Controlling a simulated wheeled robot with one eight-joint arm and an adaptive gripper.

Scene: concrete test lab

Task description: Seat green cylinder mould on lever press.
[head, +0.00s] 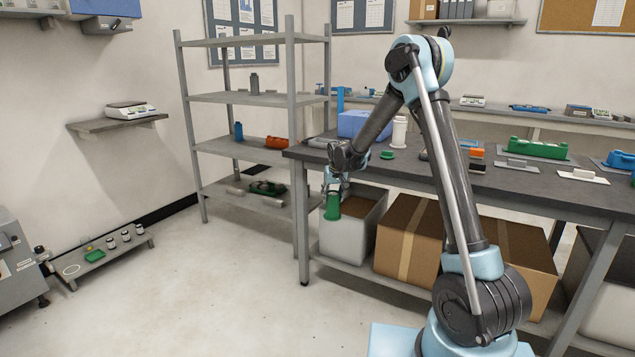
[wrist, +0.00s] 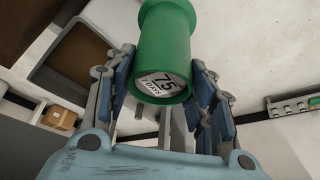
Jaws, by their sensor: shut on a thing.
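The green cylinder mould (head: 333,206) is in my gripper (head: 336,188), held low by the left end of the workbench, below the tabletop. In the wrist view the mould (wrist: 166,40) sits between the two blue-padded fingers (wrist: 165,75), which are shut on it. I cannot make out a lever press for certain. A grey machine (head: 16,265), cut off at the left edge, is too partly shown to name.
The dark workbench (head: 490,178) holds a blue box (head: 362,124), a white cylinder (head: 399,132) and a long green block (head: 537,149). A pale bin (head: 347,239) and cardboard boxes (head: 405,235) stand below.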

